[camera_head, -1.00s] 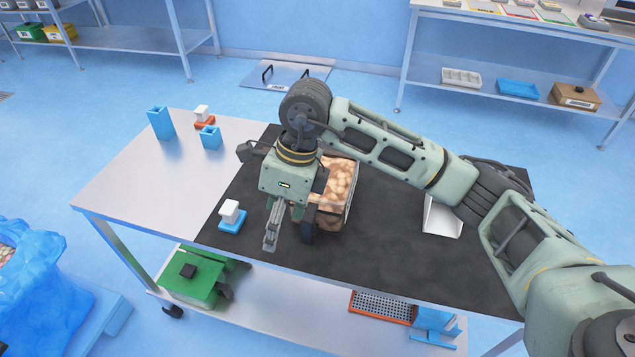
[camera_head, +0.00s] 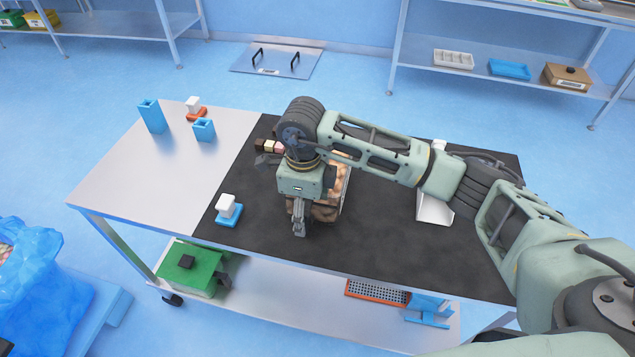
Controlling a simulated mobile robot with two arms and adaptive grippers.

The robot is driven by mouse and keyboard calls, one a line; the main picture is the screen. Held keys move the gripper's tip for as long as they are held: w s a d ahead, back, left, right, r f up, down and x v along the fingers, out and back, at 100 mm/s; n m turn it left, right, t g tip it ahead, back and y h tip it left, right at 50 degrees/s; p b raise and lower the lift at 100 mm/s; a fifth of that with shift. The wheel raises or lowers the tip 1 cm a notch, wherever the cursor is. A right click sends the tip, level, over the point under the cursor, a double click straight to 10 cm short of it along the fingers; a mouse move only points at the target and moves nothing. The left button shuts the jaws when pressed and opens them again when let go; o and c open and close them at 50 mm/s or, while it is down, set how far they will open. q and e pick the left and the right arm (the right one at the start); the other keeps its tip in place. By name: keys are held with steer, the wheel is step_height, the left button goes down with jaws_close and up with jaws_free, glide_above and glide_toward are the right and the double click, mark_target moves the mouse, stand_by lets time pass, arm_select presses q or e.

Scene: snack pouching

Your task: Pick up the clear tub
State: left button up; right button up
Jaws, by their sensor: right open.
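The clear tub (camera_head: 327,213) holds brown and pinkish snack pieces and stands on the black mat (camera_head: 385,247). My right gripper (camera_head: 300,231) is over the tub's left side in the camera_head view. One finger shows in front of the tub's near left corner; the other finger is hidden behind the gripper body. The gripper is open, and whether it touches the tub cannot be told. The wrist and forearm cover the tub's upper left part. My left gripper is not in view.
A white block on a blue base (camera_head: 228,210) stands left of the gripper. Blue holders (camera_head: 151,116) and a white-and-red piece (camera_head: 195,109) stand on the bare metal tabletop (camera_head: 150,172). A white scoop-like tray (camera_head: 435,207) lies to the right.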

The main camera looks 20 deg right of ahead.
steer(key=shift+c, duration=0.4)
steer(key=shift+r, duration=0.1)
jaws_close()
